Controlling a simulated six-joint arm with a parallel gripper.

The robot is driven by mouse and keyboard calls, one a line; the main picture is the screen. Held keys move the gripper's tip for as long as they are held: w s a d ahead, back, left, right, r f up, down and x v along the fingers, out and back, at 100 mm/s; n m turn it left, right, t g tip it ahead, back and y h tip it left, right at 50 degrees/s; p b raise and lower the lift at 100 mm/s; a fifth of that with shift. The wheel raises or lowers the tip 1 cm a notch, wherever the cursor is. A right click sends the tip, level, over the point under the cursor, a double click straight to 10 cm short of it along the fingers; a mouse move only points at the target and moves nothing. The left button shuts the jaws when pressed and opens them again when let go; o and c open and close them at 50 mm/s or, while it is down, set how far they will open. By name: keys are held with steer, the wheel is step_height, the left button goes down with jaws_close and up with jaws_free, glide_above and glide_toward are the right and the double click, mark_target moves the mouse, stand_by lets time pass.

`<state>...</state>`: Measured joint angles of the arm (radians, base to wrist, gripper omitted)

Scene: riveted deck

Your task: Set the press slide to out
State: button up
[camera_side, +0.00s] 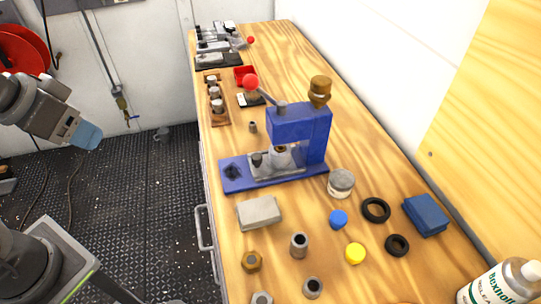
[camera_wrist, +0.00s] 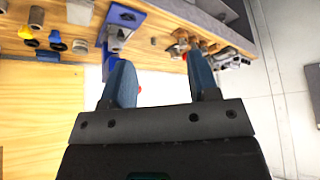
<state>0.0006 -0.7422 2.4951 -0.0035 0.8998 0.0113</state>
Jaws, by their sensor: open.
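The blue press (camera_side: 300,125) stands on the wooden bench in the side view, with a brass knob on top and a red-ball lever. Its grey slide (camera_side: 290,170) lies on the blue base, under the ram, with a small dark knob near its left end. The left end of the base is bare of the slide and has a dark patch. My gripper (camera_side: 88,134) is open and empty, out over the floor left of the bench and well apart from the press. In the wrist view my gripper (camera_wrist: 163,80) shows two spread blue fingers; the press (camera_wrist: 112,35) appears beyond, upper left.
A grey block (camera_side: 259,213), metal bushings (camera_side: 299,245), blue cap (camera_side: 338,219), yellow cap (camera_side: 355,253), black rings (camera_side: 376,210) and a white bottle (camera_side: 503,283) crowd the near bench. A wooden rack (camera_side: 216,98) and red tray (camera_side: 245,75) stand behind the press. A wall runs along the right.

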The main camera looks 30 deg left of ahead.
steer(key=w+d+m+g+h, duration=0.25)
steer(key=w+m, duration=0.25)
steer(key=w, duration=0.3)
steer(key=m+g+h, duration=0.1)
steer(key=m+h, duration=0.1)
steer(key=m, duration=0.6)
glide_toward(257, 156)
steer(key=shift+g+y, duration=0.25)
steer(key=x, duration=0.9)
steer(key=shift+w+d, duration=0.1)
steer(key=shift+d, duration=0.1)
jaws_close()
